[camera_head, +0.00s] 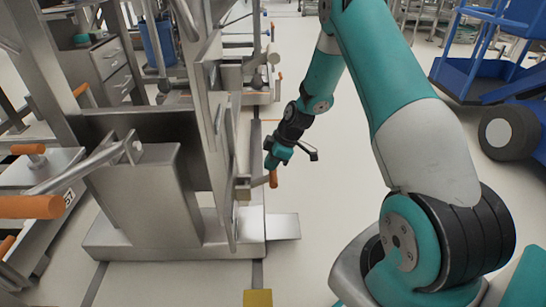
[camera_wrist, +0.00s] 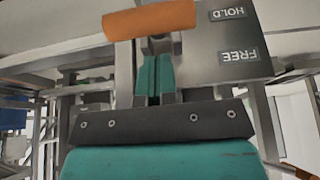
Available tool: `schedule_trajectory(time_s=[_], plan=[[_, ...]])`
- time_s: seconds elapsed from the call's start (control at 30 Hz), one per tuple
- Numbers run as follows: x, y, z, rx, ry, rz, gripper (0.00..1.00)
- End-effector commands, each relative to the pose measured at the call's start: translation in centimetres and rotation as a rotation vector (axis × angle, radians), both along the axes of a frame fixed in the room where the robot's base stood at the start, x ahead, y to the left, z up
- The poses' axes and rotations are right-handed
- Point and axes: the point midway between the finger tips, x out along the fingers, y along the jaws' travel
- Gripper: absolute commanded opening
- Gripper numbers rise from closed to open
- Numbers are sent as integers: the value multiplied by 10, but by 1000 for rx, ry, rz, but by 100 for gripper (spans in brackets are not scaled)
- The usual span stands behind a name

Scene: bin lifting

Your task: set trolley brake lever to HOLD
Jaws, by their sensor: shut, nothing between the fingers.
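The brake lever has an orange handle (camera_head: 273,179), on a short arm at the right side of the steel frame. In the wrist view the orange handle (camera_wrist: 150,20) lies across the top, just beyond my fingertips. A grey plate (camera_wrist: 205,70) beside it bears a HOLD label (camera_wrist: 228,13) and a FREE label (camera_wrist: 238,55), both upside down. The handle is roughly level with HOLD in that picture. My gripper (camera_wrist: 153,62) is shut and empty, its teal fingers together. In the head view my gripper (camera_head: 271,163) is right by the handle; I cannot tell whether they touch.
The steel frame (camera_head: 150,190) stands on a wide base at left. Another orange-handled lever (camera_head: 30,207) is at the far left. A blue wheeled cart (camera_head: 490,85) stands at upper right. The pale floor between frame and cart is clear around my arm.

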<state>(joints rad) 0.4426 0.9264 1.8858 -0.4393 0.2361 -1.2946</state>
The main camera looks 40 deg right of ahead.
Motion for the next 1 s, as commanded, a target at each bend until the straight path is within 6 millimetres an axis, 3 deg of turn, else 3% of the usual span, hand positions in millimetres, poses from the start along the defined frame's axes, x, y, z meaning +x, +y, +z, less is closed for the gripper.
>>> schedule_trajectory(time_s=[0.03, 0.2, 1.0], plan=[[-1, -2, -9, 1, 1, 0, 0], [-4, -5, -18, 1, 0, 0, 0], [-8, -12, -26, 58, -38, -2, 0]])
